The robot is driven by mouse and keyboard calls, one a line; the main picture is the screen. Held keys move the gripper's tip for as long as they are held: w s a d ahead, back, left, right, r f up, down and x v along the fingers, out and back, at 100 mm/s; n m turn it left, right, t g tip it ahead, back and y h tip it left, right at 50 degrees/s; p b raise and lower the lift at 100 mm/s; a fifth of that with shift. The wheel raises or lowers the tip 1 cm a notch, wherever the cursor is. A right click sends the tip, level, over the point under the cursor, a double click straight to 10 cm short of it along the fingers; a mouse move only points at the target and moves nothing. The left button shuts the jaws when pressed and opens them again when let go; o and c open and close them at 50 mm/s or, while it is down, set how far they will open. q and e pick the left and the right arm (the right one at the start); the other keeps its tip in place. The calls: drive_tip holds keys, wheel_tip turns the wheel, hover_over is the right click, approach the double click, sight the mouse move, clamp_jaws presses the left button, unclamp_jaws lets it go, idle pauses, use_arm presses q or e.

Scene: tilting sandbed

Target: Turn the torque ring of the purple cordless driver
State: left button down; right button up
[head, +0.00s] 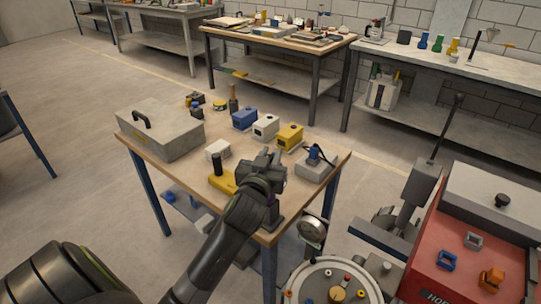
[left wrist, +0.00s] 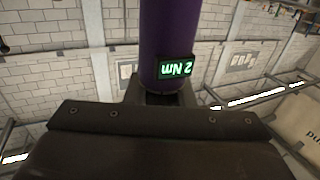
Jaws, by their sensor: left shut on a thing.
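The purple cordless driver (left wrist: 170,28) shows large in the left wrist view as an upright purple cylinder. A small display (left wrist: 175,69) on it reads "2 Nm" in green, upside down in this view. My left gripper (head: 268,165) is over the front part of the wooden table and is shut on the driver. In the head view my gripper and wrist hide most of the driver; a dark block (head: 274,219) shows below them, perhaps its foot. The torque ring cannot be made out clearly. My right gripper is not in view.
The wooden table (head: 180,181) also holds a grey toolbox (head: 160,132), blue (head: 244,118), white (head: 265,127) and yellow (head: 289,137) boxes, a yellow tool (head: 222,181) and a grey box (head: 316,167). A red machine (head: 455,225) stands close at the right.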

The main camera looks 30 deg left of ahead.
use_arm(q)
drive_tip(key=shift+n+y, duration=0.3)
drive_tip(key=shift+y, duration=0.1)
drive_tip(key=shift+f+n+g+y+b, duration=0.1)
drive_tip(key=shift+n+g+y+b, duration=0.4)
drive_tip(key=shift+y, duration=0.2)
drive_tip(key=n+g+y+b, duration=0.1)
drive_tip(key=n+y+b, duration=0.1)
drive_tip(key=y, duration=0.1)
drive_tip(key=shift+a+f+g, duration=0.1)
drive_tip(key=shift+a+g, duration=0.1)
drive_tip(key=shift+g, duration=0.2)
drive_tip(key=n+g+y+b, duration=0.3)
drive_tip(key=shift+s+a+g+y, duration=0.15)
drive_tip(key=shift+s+g+y, duration=0.1)
drive_tip(key=shift+g+y, duration=0.05)
drive_tip(key=shift+s+a+n+g+y+b, duration=0.15)
drive_tip(key=shift+n+g+y+b, duration=0.55)
drive_tip(key=shift+n+g+b, duration=0.35)
drive_tip(key=shift+r+g, duration=0.2)
drive_tip(key=shift+g, duration=0.05)
drive_tip(key=c, duration=1.2)
unclamp_jaws()
drive_tip(key=shift+c, duration=0.2)
